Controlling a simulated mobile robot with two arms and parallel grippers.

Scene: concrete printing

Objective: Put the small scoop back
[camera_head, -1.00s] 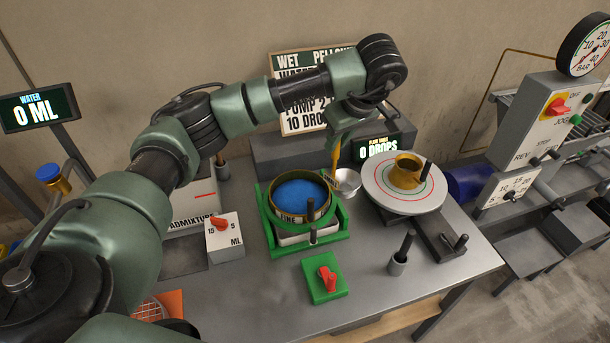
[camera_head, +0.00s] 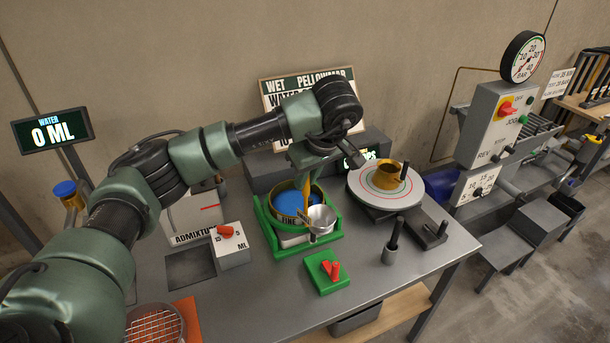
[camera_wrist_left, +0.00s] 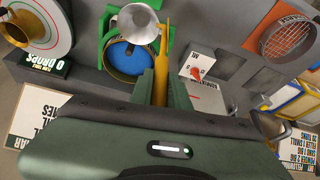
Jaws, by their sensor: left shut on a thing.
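The small scoop, with a silver bowl (camera_head: 321,219) and a yellow handle (camera_head: 306,190), hangs from my left gripper (camera_head: 308,170). The gripper is shut on the handle. In the wrist view, the handle (camera_wrist_left: 166,42) runs up from between the green fingers (camera_wrist_left: 160,82), and the silver bowl (camera_wrist_left: 138,22) is beside it. The scoop overlaps the front right of the brass ring with blue inside (camera_head: 284,203), labelled FINE, in a green cradle (camera_head: 262,222). I cannot tell its exact height above the ring. My right gripper is not in view.
A round flow table (camera_head: 362,190) with a brass ring (camera_head: 385,178) stands to the right. A grey holder with a dark handle (camera_head: 390,254) and a green box with a red switch (camera_head: 327,272) stand in front. The admixture dial box (camera_head: 231,246) is left. The front table top is mostly bare.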

